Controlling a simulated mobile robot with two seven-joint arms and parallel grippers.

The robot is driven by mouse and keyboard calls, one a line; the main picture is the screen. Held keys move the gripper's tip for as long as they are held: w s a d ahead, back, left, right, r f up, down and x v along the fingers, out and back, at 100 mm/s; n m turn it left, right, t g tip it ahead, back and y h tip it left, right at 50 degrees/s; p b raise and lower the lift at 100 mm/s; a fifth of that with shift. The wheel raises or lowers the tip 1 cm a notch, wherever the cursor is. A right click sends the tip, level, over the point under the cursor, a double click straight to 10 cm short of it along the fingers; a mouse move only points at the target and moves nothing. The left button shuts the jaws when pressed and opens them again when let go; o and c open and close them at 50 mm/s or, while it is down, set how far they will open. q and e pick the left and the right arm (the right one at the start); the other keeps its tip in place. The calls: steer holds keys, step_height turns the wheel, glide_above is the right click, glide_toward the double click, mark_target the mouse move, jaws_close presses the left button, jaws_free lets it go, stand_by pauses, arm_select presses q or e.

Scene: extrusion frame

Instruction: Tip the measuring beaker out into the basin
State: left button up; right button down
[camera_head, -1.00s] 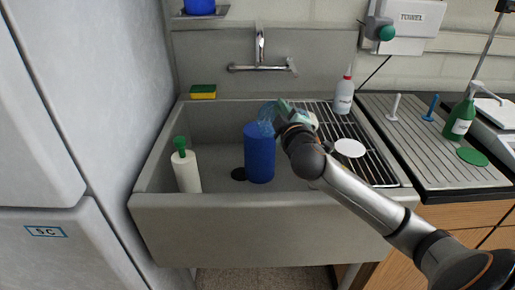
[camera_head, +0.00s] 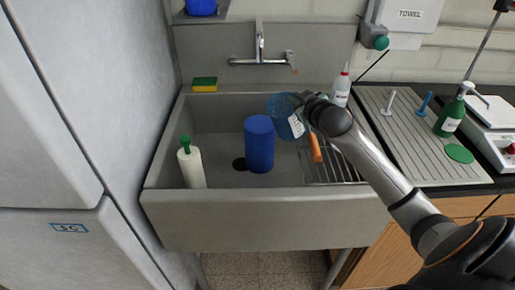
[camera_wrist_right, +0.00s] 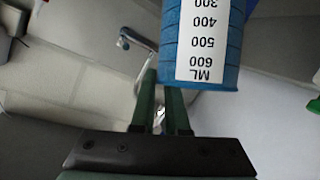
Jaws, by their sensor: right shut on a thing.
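The measuring beaker (camera_head: 280,106) is translucent blue with a white scale label. My right gripper (camera_head: 306,112) is shut on it and holds it over the basin's right part, near the drainer rack. The beaker looks tilted in the head view; whether anything is inside cannot be told. In the right wrist view the beaker (camera_wrist_right: 236,45) fills the top centre, its label reading upside down, at the tips of my green fingers (camera_wrist_right: 160,95). The basin (camera_head: 225,110) is a grey sink with a dark drain on its floor. My left gripper is not in view.
A blue canister (camera_head: 259,146) stands in the basin just left of the beaker. A white bottle with a green top (camera_head: 191,168) stands at the basin's left. An orange handle-like piece (camera_head: 315,148) shows below my gripper. The tap (camera_head: 259,58) is behind.

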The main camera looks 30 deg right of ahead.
steer(key=d, duration=0.1)
steer(key=d+m+y, duration=0.1)
steer(key=d+m, duration=0.1)
steer(key=shift+w+d+r+g+y, duration=0.25)
steer(key=shift+d+r+g+y, duration=0.05)
steer(key=shift+d+g, duration=0.1)
steer(key=shift+w+d+m+y, duration=0.1)
steer(key=shift+d+m+y, duration=0.4)
steer(key=shift+d+m, duration=0.25)
